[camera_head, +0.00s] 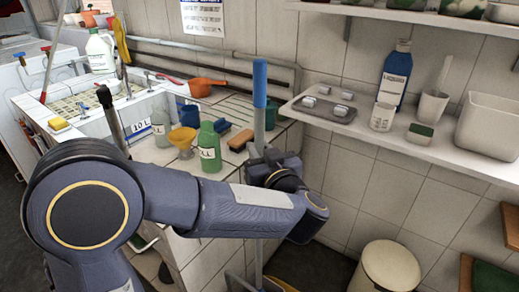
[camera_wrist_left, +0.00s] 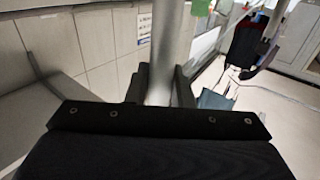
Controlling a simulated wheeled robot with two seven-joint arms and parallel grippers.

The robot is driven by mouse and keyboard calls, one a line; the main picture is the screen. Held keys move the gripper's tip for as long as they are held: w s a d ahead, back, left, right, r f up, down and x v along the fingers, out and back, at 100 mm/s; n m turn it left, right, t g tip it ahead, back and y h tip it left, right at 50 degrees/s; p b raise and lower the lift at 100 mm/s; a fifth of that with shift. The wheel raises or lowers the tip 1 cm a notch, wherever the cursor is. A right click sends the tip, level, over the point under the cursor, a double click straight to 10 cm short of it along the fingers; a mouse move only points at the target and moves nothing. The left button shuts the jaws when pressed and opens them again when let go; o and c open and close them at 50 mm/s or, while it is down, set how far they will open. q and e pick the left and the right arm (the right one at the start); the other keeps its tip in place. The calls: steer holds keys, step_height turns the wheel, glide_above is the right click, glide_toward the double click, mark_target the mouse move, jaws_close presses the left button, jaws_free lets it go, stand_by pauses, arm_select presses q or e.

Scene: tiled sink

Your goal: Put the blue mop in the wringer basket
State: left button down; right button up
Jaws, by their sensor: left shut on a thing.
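The mop's blue grip (camera_head: 260,83) stands upright in the head view, on top of a grey pole (camera_head: 259,125). My left gripper (camera_head: 272,165) is shut on this pole below the blue grip. In the left wrist view, the pole (camera_wrist_left: 171,45) rises between the two dark fingers of my left gripper (camera_wrist_left: 160,86). The pole shows again below my arm in the head view and runs down towards the floor. The mop head is not clearly visible. I cannot make out the wringer basket; only partial grey and yellow shapes show at the bottom edge. My right gripper is not identifiable.
A tiled sink counter with a green bottle (camera_head: 209,147), yellow funnel (camera_head: 182,140) and brown brush (camera_head: 240,140) stands left of the pole. A wall shelf (camera_head: 440,150) with a blue bottle (camera_head: 393,75) is at right. A cream bin (camera_head: 388,268) stands below it.

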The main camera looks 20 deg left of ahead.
arm_select(q)
steer(key=c, duration=1.3)
jaws_free()
steer(key=shift+r, duration=0.1)
steer(key=v, duration=1.2)
